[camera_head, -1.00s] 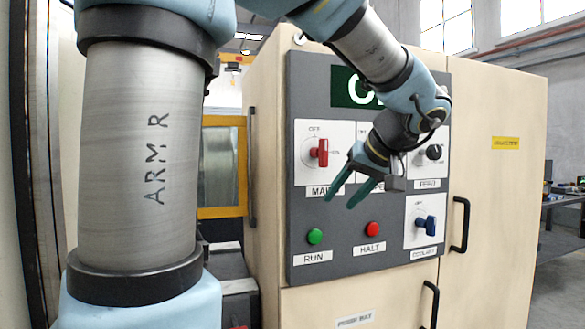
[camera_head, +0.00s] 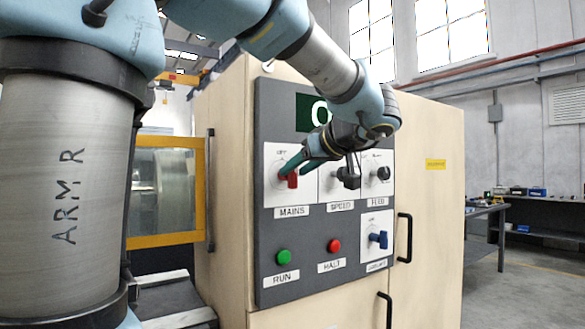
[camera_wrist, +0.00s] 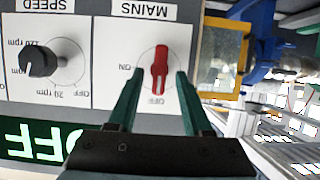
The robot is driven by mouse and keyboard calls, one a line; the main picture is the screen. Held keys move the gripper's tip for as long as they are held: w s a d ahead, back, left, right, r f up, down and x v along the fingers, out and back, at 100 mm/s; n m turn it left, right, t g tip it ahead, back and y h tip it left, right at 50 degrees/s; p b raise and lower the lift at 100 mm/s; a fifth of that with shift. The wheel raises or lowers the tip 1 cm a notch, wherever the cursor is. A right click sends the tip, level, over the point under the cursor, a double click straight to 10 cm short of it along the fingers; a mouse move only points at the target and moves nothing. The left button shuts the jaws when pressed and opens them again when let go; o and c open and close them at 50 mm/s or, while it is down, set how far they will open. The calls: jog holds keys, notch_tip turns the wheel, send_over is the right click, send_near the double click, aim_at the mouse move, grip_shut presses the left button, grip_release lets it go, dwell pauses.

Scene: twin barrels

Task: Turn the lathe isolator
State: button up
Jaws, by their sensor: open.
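The lathe isolator is the red MAINS switch (camera_head: 292,181) at the upper left of the grey panel. In the wrist view, upside down, its red handle (camera_wrist: 160,62) stands upright in the picture with its marked end toward OFF. My gripper (camera_head: 287,170) is open, its green fingers reaching to the switch. In the wrist view my gripper (camera_wrist: 160,76) has one fingertip on each side of the handle, with gaps showing. I cannot tell how deep the tips reach past it. The fingers partly cover the switch in the head view.
The black SPEED knob (camera_head: 348,177) and FEED knob (camera_head: 383,173) are right of MAINS. The display (camera_wrist: 42,142) reads OFF. Black door handles (camera_head: 404,238) stick out.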

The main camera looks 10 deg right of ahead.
jog(key=shift+x, duration=1.15)
grip_shut()
